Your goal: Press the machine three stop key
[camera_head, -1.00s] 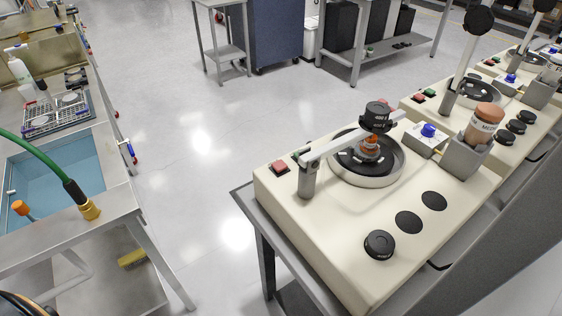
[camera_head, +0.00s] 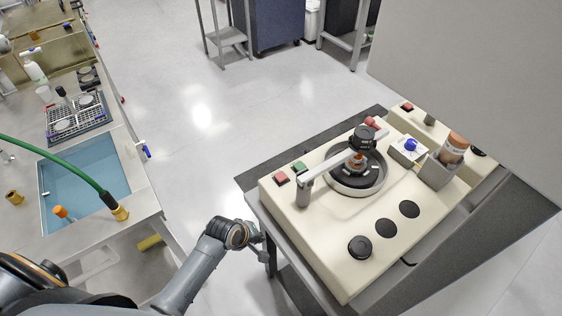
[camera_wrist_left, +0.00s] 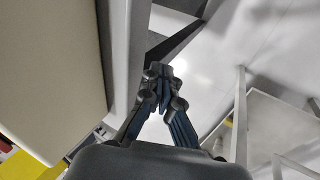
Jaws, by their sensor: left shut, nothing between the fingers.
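The nearest polishing machine (camera_head: 330,240) is cream coloured, with a red key (camera_head: 281,178) and a green key (camera_head: 299,167) at its far left corner. A second machine (camera_head: 412,118), partly hidden, stands behind it with a red key (camera_head: 407,107). No machine number is readable. My left gripper (camera_head: 262,241) is beside the nearest machine's left edge, below and apart from its red key. In the left wrist view my left gripper (camera_wrist_left: 158,72) is shut with its fingertips together and empty; the machine's cream side (camera_wrist_left: 55,70) is at the left. My right gripper is not in view.
A swing arm (camera_head: 325,170) lies over the round platen (camera_head: 340,185). A bottle (camera_head: 454,150) stands in a grey holder at the right. A large pale grey shape (camera_head: 480,80) hides the machines behind. A sink bench (camera_head: 140,190) is at the left, with open floor between.

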